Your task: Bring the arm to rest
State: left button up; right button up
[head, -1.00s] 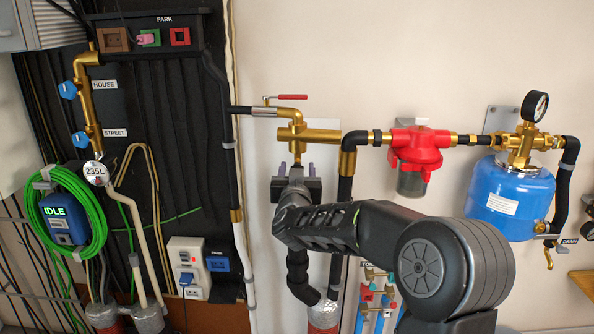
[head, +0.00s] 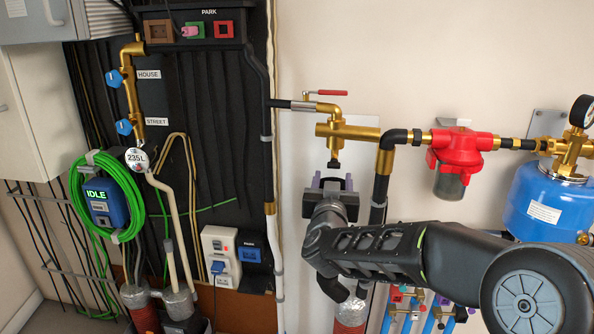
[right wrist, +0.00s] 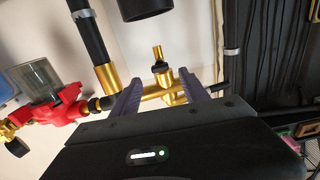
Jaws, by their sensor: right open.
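My right gripper (head: 333,183) is on the raised right arm (head: 400,250), just below the brass tee (head: 345,131) on the wall. Its two purple-grey fingers stand apart. In the right wrist view the open gripper (right wrist: 158,88) shows nothing held between its fingers, with the brass tee (right wrist: 163,93) beyond them. The tee has a short dark stub at its lower end; a small gap shows between it and the gripper. My left gripper is not in view.
A red filter (head: 463,150) and a blue tank (head: 545,203) are right of the tee. A red-handled valve (head: 325,95) sits above it. A black board with a PARK rack (head: 200,27), blue-handled valves and a green hose (head: 85,168) fills the left.

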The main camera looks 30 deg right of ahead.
jog(key=w+a+f+n+y, duration=0.25)
jog(key=a+f+y, duration=0.45)
jog(key=a+f, duration=0.65)
jog(key=s+a+f+n+g+y, duration=0.1)
jog(key=s+a+f+g+y, duration=0.2)
jog(key=f, duration=0.5)
jog(key=s+a+f+g+y, duration=0.1)
jog(key=s+a+f, duration=0.2)
jog(key=a+f, duration=0.35)
jog(key=s+a+f+n+g+y, duration=0.1)
jog(key=s+a+f+g, duration=0.15)
jog(key=f, duration=0.75)
jog(key=s+a+f+n+g+y, duration=0.1)
jog(key=s+a+f+g, duration=0.1)
jog(key=s+a+f, duration=0.45)
jog(key=s+a+f+g+y, duration=0.1)
jog(key=s+f+g, duration=0.25)
jog(key=s, duration=0.55)
jog(key=s+a+f+n+g+y, duration=0.1)
jog(key=s+a+f+g, duration=0.1)
jog(key=s+a+f, duration=0.45)
jog(key=s+a+p+v, duration=0.1)
jog(key=a+p+v, duration=0.1)
jog(key=p+v, duration=1.1)
jog(key=shift+s+r+m, duration=0.35)
jog(key=shift+r, duration=0.65)
